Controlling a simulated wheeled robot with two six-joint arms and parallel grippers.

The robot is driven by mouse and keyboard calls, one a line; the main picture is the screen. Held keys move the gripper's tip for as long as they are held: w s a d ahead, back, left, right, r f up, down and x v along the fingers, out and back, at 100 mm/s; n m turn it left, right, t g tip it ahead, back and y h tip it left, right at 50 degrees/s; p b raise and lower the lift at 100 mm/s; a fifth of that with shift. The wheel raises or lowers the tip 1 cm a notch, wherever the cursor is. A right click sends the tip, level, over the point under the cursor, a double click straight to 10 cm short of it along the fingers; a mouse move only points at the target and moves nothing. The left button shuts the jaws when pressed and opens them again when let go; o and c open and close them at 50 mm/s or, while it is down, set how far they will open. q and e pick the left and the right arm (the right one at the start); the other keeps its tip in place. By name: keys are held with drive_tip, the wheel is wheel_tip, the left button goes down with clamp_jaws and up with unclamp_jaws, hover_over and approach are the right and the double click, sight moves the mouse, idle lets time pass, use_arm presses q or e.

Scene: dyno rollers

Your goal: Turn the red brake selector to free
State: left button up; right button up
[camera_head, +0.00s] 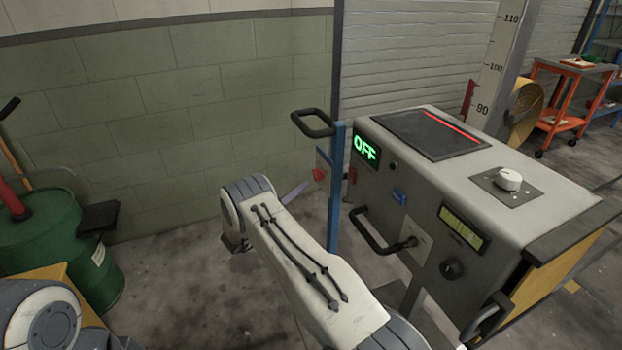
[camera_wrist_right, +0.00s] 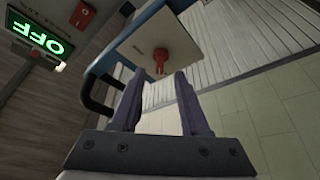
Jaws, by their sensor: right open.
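The red selector (camera_head: 319,174) is a small knob on a pale plate fixed to a blue post (camera_head: 337,190). In the right wrist view the red selector (camera_wrist_right: 161,60) sits on its cream plate (camera_wrist_right: 150,28), with its narrow part pointing down the picture. My right gripper (camera_wrist_right: 159,76) is open and empty, its two dark fingers pointing at the knob. The knob appears between the fingertips; I cannot tell how far beyond them it is. In the head view my arm hides most of the right gripper, with one finger (camera_head: 294,194) showing. My left gripper is out of view.
A grey cabinet (camera_head: 560,195) stands right of the post, with a green OFF display (camera_head: 366,149), a black handle (camera_head: 375,238) and a white dial (camera_head: 508,180). A black loop handle (camera_head: 313,123) tops the post. A green drum (camera_head: 62,245) stands at left.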

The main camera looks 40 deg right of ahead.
sight(318, 175)
drive_tip(key=x, duration=0.5)
drive_tip(key=shift+p, duration=0.3)
clamp_jaws()
